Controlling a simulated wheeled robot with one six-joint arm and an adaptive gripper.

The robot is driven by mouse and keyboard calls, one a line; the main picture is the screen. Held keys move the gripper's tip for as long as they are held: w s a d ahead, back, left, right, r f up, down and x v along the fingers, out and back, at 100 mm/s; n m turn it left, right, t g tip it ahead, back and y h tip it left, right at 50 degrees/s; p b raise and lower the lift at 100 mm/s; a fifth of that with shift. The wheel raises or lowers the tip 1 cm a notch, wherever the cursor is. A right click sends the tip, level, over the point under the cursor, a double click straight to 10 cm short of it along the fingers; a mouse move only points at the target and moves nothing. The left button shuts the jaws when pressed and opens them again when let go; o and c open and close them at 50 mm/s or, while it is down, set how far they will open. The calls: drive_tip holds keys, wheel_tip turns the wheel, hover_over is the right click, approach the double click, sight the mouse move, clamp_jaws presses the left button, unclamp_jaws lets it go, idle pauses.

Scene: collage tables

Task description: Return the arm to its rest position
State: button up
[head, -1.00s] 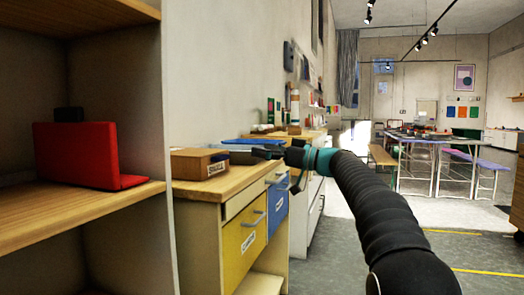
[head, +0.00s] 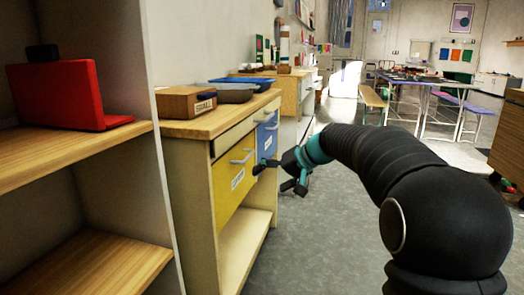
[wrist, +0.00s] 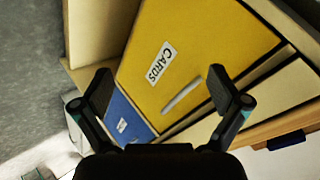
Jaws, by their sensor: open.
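My gripper (head: 278,178) is open and empty. In the head view it hangs in the air in front of the low cabinet, below the worktop's height. My black arm reaches to it from the right of the picture. In the wrist view both fingers of the gripper (wrist: 160,88) stand wide apart, with nothing between them. Beyond them is the yellow cabinet front (wrist: 205,45) labelled CARDS, which also shows in the head view (head: 232,190). The blue front (wrist: 122,118) lies beside it.
The wooden worktop (head: 205,127) holds a small labelled box (head: 186,102), a grey tray (head: 236,94) and a blue tray (head: 240,82). A shelf (head: 85,155) with a red case (head: 60,95) stands at left.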

drive_tip(key=s+d+h+p, duration=0.2)
drive_tip(key=s+d+h, duration=0.1)
drive_tip(key=s, duration=0.9)
drive_tip(key=s+d+f+m+h+p, duration=0.1)
drive_tip(key=s+d, duration=0.5)
drive_tip(key=s, duration=0.7)
drive_tip(key=s+d+f+t+h+p, duration=0.1)
drive_tip(key=s+d+h+p, duration=0.2)
drive_tip(key=s, duration=1)
drive_tip(key=shift+s+d+m+h+p, duration=0.15)
drive_tip(key=shift+d+m+h+p, duration=0.2)
drive_tip(key=shift+d+h, duration=0.45)
drive_tip(key=shift+a+f, duration=0.1)
drive_tip(key=shift+a, duration=0.05)
